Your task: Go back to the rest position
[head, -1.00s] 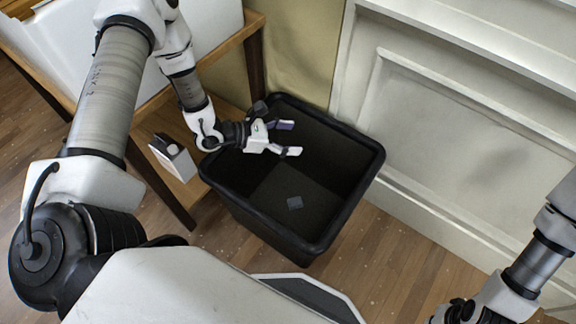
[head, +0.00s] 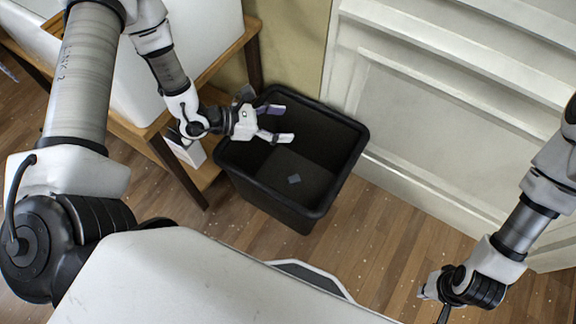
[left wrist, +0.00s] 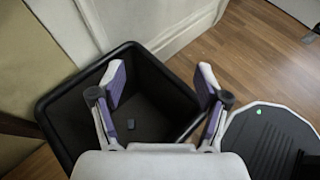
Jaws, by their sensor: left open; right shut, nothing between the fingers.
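My right gripper (head: 432,292) is at the lower right of the head view, over the floor. Its fingers are small and partly hidden there, and nothing shows in them.
The black bin (head: 341,183) stands on the wood floor (head: 390,240) with a small grey block (head: 294,179) on its bottom. A wooden table (head: 232,50) with a white basin-like thing (head: 200,40) is at the upper left. A white panelled wall (head: 430,110) stands behind the bin.

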